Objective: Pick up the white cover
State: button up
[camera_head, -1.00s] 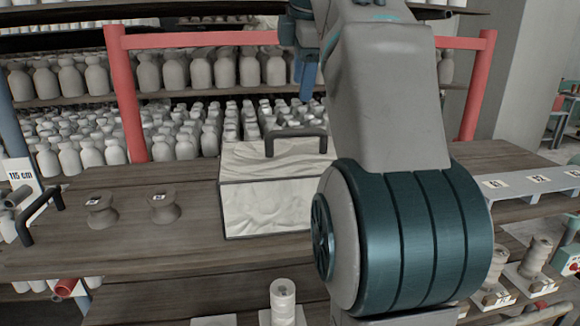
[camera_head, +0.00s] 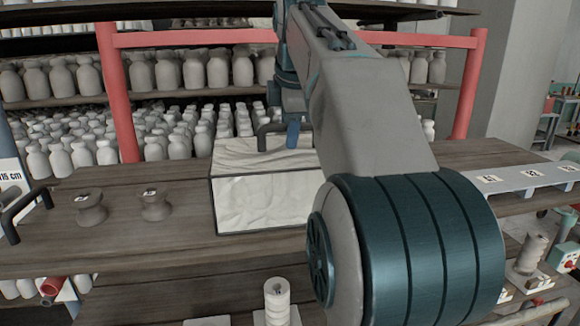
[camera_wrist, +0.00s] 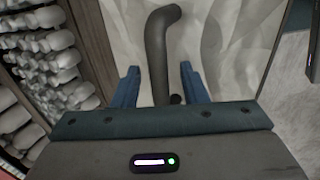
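The white cover (camera_head: 235,158) is the pale, wrinkled top of a box-shaped thing with dark edges, standing on the wooden table. A dark bar handle (camera_head: 262,134) rises from its top. In the wrist view the handle (camera_wrist: 156,45) runs between the two blue fingers of my gripper (camera_wrist: 160,84), over the pale wrinkled surface of the cover (camera_wrist: 115,35). The fingers are spread, with a gap on each side of the handle. In the head view my gripper (camera_head: 293,134) is at the handle, and my arm hides the cover's right part.
Two grey spools (camera_head: 155,205) stand on the wooden table (camera_head: 140,238) left of the cover. Shelves of pale bottles (camera_head: 190,135) and a red frame (camera_head: 122,110) stand behind. A grey numbered strip (camera_head: 520,180) lies at right. A dark bracket (camera_head: 22,208) is at far left.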

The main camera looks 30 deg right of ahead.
grip_shut()
jog(key=shift+r, duration=0.15)
